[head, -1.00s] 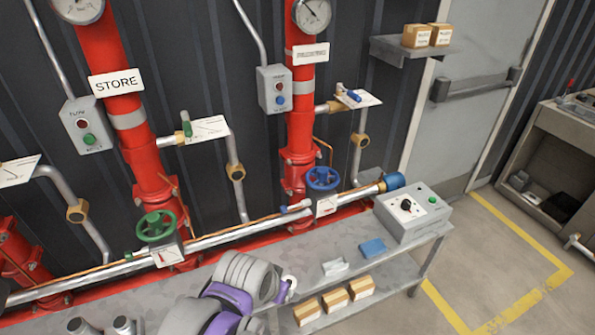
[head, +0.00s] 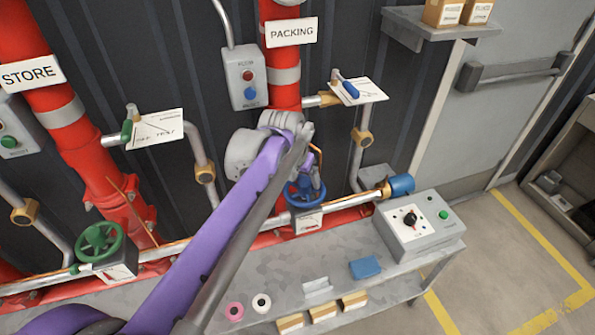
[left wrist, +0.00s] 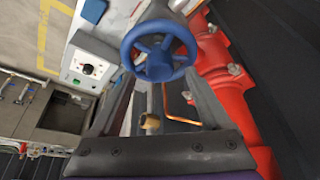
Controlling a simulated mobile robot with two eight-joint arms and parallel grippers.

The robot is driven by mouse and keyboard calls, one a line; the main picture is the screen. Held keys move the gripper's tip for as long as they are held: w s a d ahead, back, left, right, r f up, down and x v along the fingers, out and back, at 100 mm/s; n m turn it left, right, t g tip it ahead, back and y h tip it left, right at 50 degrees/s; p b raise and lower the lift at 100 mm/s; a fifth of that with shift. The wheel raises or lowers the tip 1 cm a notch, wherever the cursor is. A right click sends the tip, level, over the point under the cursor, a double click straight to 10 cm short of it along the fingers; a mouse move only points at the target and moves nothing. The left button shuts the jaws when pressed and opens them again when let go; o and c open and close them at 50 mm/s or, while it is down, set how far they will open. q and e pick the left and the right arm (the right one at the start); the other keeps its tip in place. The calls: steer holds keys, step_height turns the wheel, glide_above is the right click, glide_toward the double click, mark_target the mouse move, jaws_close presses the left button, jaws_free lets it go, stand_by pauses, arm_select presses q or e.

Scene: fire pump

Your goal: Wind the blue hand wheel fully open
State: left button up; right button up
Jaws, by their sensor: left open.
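The blue hand wheel (head: 304,191) sits on the pipe in front of the red PACKING riser, with a small dial plate (head: 308,222) below it. My left arm reaches across the head view, and its gripper (head: 318,168) is just above the wheel, partly overlapping it. In the left wrist view the blue wheel (left wrist: 159,50) is at the top centre, between and beyond the tips of the open left gripper (left wrist: 160,88). The fingers hold nothing; whether they touch the rim I cannot tell. My right gripper is not in view.
A green hand wheel (head: 100,241) is on the same pipe at left. A grey control box (head: 420,225) stands on the bench at right. A blue-handled lever (head: 347,86) and a button box (head: 247,77) are above. A blue block (head: 365,268) and tape rolls lie on the bench.

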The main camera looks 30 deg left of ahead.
arm_select(q)
steer(key=shift+x, duration=1.3)
steer(key=shift+w, duration=0.1)
jaws_close()
steer(key=c, duration=0.6)
jaws_free()
jaws_close()
